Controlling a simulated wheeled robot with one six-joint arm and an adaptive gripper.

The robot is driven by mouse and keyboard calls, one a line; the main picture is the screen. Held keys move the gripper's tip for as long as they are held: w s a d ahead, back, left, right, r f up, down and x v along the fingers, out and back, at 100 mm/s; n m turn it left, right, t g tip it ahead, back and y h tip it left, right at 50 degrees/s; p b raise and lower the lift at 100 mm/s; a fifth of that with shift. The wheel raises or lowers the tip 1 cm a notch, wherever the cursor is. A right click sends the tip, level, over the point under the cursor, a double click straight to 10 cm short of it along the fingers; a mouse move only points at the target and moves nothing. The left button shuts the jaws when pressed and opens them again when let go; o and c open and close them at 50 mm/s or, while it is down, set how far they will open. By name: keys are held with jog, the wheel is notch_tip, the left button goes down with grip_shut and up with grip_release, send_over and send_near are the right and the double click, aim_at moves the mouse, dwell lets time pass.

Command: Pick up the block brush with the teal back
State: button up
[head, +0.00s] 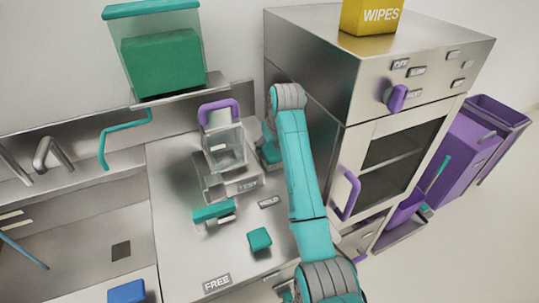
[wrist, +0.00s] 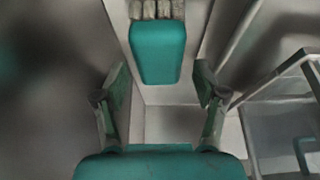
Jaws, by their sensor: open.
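The block brush (wrist: 158,52) shows at the top middle of the wrist view, with a smooth teal back and pale grey-tan bristles at the upper edge. My gripper (wrist: 162,84) is open, with its two fingers apart at the left and right below the brush. The brush lies ahead of the gap between the fingers, and nothing is held. In the head view my teal arm reaches over the counter, and its end is largely hidden behind the arm beside the clear container. A teal part shows there, and I cannot tell whether it is gripper or brush.
A clear container with a purple handle (head: 222,143) stands left of my arm; clear walls (wrist: 285,105) rise at the wrist view's right. A teal block (head: 259,239) and a teal-topped item (head: 213,211) lie on the counter. An oven (head: 400,150) stands close at right.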

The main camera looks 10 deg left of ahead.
aim_at(270, 150)
jog(key=shift+x, duration=1.85)
jog(key=shift+s+d, duration=0.1)
jog(key=shift+d, duration=0.05)
jog(key=c, duration=1)
jog(key=shift+o, duration=0.2)
notch_tip(270, 150, up, 10)
